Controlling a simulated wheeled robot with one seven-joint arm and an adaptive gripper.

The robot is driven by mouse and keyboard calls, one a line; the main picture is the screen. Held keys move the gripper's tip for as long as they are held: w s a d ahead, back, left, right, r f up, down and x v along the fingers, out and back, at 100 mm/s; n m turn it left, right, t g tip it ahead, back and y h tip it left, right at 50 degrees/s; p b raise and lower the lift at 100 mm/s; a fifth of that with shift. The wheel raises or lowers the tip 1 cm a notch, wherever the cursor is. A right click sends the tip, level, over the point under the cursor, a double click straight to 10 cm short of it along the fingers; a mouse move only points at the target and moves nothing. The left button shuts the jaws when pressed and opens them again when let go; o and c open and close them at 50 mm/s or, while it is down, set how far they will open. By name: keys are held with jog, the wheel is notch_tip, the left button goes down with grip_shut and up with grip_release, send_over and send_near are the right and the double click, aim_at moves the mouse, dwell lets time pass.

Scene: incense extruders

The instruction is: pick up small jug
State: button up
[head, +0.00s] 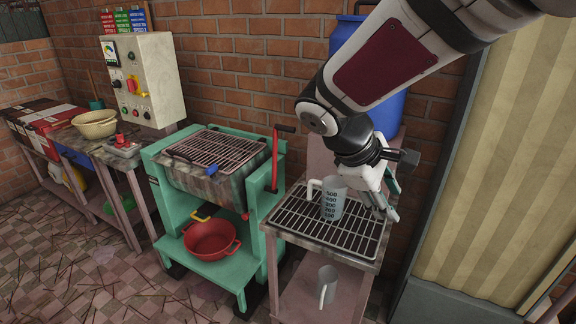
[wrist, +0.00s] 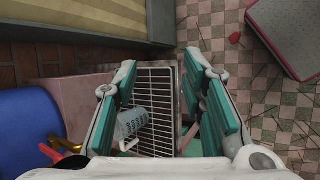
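A grey measuring jug (head: 331,199) with dark printed numbers stands upright on the black wire rack (head: 300,228) of the right-hand stand. Its handle points left in the head view. A second, plain grey jug (head: 327,286) stands on the shelf below. I cannot tell which is the task's small jug. My gripper (head: 388,203) is to the right of the upper jug, apart from it, above the rack's right side. In the wrist view, my gripper (wrist: 160,66) has its teal-padded fingers wide apart with nothing held. The numbered jug (wrist: 131,122) shows near the left finger.
A green extruder machine (head: 205,190) with a red pot (head: 210,240) stands left of the rack. A red lever (head: 275,160) rises between them. A blue barrel (head: 390,112) is behind my arm; a corrugated panel (head: 505,165) is at right.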

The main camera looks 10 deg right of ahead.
jog(key=w+a+f+n+t+h+b, duration=0.15)
jog(key=w+f+n+h+b, duration=0.3)
jog(key=w+f, duration=0.6)
jog(key=n+t+h+b, duration=0.2)
jog(key=n+t+b, duration=0.4)
jog(key=n+t, duration=0.5)
send_near(310, 188)
jog(key=w+d+n+g, duration=0.1)
jog(key=w+d, duration=0.2)
jog(key=w, duration=0.1)
jog(key=w+d+n+b, duration=0.1)
jog(key=w+d, duration=0.3)
jog(key=shift+d+r+g, duration=0.1)
jog(key=shift+r+g, duration=0.1)
jog(key=shift+g, duration=0.15)
grip_shut()
